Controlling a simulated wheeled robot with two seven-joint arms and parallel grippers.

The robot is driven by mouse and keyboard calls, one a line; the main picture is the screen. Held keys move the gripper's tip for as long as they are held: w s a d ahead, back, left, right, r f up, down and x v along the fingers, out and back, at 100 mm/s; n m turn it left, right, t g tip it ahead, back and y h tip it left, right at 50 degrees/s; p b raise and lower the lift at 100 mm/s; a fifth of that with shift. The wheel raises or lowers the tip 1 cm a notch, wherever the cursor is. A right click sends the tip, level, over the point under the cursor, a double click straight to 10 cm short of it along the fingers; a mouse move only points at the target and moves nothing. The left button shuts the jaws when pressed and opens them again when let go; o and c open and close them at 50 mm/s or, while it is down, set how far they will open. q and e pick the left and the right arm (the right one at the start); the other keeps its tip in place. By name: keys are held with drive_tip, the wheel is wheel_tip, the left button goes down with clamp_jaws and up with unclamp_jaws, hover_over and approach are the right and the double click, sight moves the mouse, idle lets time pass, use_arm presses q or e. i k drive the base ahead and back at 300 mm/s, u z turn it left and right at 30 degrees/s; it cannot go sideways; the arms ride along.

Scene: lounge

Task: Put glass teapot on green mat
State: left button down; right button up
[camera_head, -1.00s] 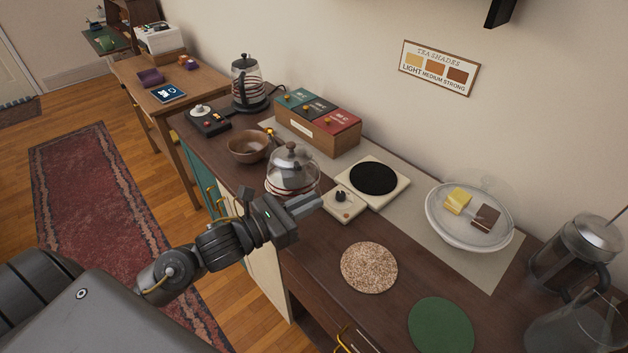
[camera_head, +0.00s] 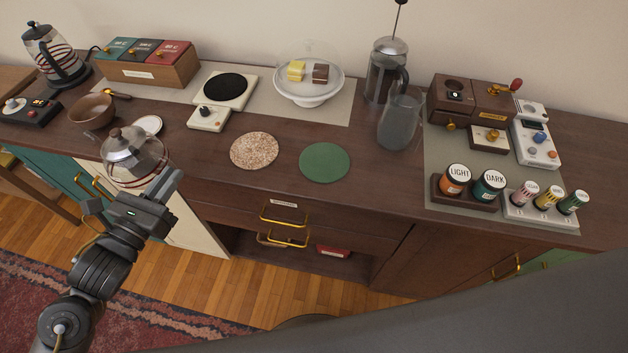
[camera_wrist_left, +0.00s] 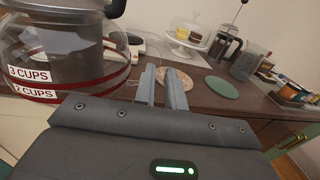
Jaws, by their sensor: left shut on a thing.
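The glass teapot (camera_head: 133,160), with a grey lid and red bands, is at the counter's front edge on the left. It also shows large at the left of the left wrist view (camera_wrist_left: 60,55), with cup markings. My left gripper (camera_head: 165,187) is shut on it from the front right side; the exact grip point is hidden. Its fingers show close together in the left wrist view (camera_wrist_left: 163,85). The round green mat (camera_head: 324,162) lies flat and bare on the counter, to the right of the teapot. My right gripper is not in view.
A speckled round mat (camera_head: 254,151) lies between teapot and green mat. A glass pitcher (camera_head: 400,120) and French press (camera_head: 386,72) stand right of the green mat. A hot plate (camera_head: 225,90), domed cake stand (camera_head: 309,85), bowl (camera_head: 92,112) and white saucer (camera_head: 147,125) are behind.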

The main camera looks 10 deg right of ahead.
sight(322, 160)
drive_tip(key=u, duration=2.05)
drive_tip(key=k, duration=1.75)
drive_tip(key=z, duration=2.2)
drive_tip(key=i, duration=0.5)
drive_tip(key=z, duration=0.05)
